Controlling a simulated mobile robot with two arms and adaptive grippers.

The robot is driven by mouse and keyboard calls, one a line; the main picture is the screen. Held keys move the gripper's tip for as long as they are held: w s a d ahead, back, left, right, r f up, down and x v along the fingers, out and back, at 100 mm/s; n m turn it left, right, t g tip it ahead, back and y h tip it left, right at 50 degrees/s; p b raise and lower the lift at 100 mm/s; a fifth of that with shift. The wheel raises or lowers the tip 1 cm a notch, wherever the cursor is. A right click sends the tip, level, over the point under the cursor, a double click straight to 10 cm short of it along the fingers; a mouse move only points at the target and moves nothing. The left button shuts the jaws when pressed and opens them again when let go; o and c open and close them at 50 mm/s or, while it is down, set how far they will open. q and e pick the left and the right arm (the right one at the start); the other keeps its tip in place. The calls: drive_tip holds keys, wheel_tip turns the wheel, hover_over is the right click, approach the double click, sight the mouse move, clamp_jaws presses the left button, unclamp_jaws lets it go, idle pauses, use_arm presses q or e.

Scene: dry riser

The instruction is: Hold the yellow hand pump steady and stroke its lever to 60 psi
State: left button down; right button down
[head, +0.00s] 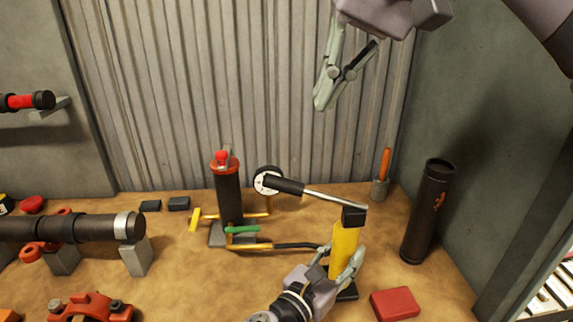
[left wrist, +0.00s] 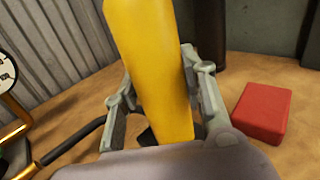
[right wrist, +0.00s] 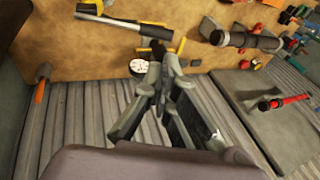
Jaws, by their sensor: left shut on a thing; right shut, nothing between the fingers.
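The yellow hand pump (head: 344,250) stands upright on the bench, with a black head on top. It fills the middle of the left wrist view (left wrist: 150,60). Its lever (head: 330,198), a silver rod with a black grip (head: 284,186), reaches left from the head, sloping slightly up. My left gripper (head: 340,268) is shut around the pump body, one finger on each side. My right gripper (head: 335,95) is high above, near the corrugated wall, shut and empty, apart from the lever. A round white gauge (head: 266,181) sits behind the grip; its reading is too small to tell.
A black riser with a red cap (head: 228,190) stands left of the pump, with brass pipes and a green handle (head: 242,229). A red block (head: 395,303) lies right of the pump. A black cylinder (head: 430,210) stands at the right wall. A black pipe (head: 70,228) lies left.

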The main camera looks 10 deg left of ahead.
use_arm(q)
drive_tip(key=shift+a+f, duration=0.1)
use_arm(e)
drive_tip(key=shift+a+f, duration=0.1)
drive_tip(key=shift+a, duration=0.05)
approach(281, 178)
drive_tip(key=x, duration=0.7)
drive_tip(key=shift+f, duration=0.2)
drive_tip(key=shift+a, duration=0.1)
use_arm(q)
drive_tip(key=shift+s, duration=0.1)
use_arm(e)
drive_tip(key=s+a+f+h, duration=0.1)
drive_tip(key=a+f, duration=0.2)
drive_tip(key=f, duration=0.3)
drive_tip(key=shift+f, duration=0.3)
drive_tip(key=shift+s+a, duration=0.1)
drive_tip(key=shift+a, duration=0.05)
wheel_tip(281, 178, up, 14)
drive_tip(key=s, duration=0.2)
drive_tip(key=shift+s+d+r, duration=0.15)
drive_tip(key=shift+s+d, duration=0.05)
drive_tip(key=shift+s, duration=0.15)
